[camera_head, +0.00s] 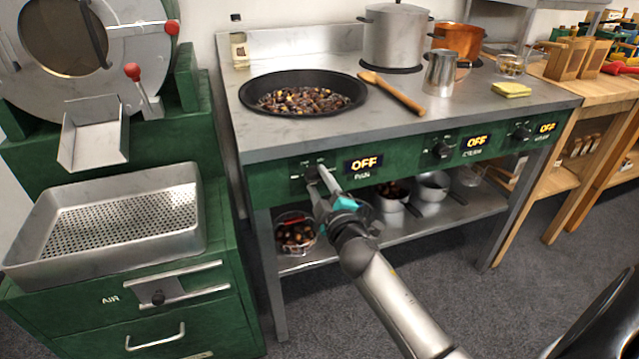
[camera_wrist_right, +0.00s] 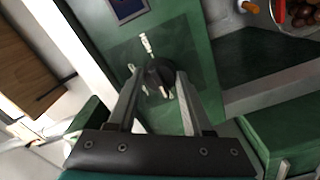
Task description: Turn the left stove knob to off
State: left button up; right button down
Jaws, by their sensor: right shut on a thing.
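The left stove knob (camera_wrist_right: 159,74) is a dark round knob on the green front panel (camera_head: 400,152). In the head view it is mostly hidden behind my right gripper (camera_head: 318,172). The display beside it, marked PAN (camera_head: 365,163), reads OFF. My right gripper, also in the right wrist view (camera_wrist_right: 156,82), has its two fingers on either side of the knob and is shut on it. A pale pointer mark shows by the knob in the wrist view. My left gripper is not in view.
Above the knob, a black pan (camera_head: 250,92) of chestnuts sits on the stove top with a wooden spoon (camera_head: 392,93) beside it. Two more knobs with OFF displays are to the right. A perforated tray (camera_head: 200,222) stands on the green cabinet at left.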

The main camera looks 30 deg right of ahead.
jog(key=shift+c, duration=1.6)
grip_release()
jog(key=shift+s, duration=0.1)
jog(key=shift+s+a, duration=0.1)
jog(key=shift+s, duration=0.1)
pick_arm(q)
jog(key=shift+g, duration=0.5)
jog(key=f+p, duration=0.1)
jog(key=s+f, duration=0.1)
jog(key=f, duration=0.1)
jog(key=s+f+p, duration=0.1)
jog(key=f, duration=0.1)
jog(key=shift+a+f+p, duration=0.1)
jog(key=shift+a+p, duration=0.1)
jog(key=shift+p, duration=0.1)
pick_arm(e)
jog(key=v, duration=1.4)
jog(key=shift+s, duration=0.3)
jog(key=shift+a, duration=0.15)
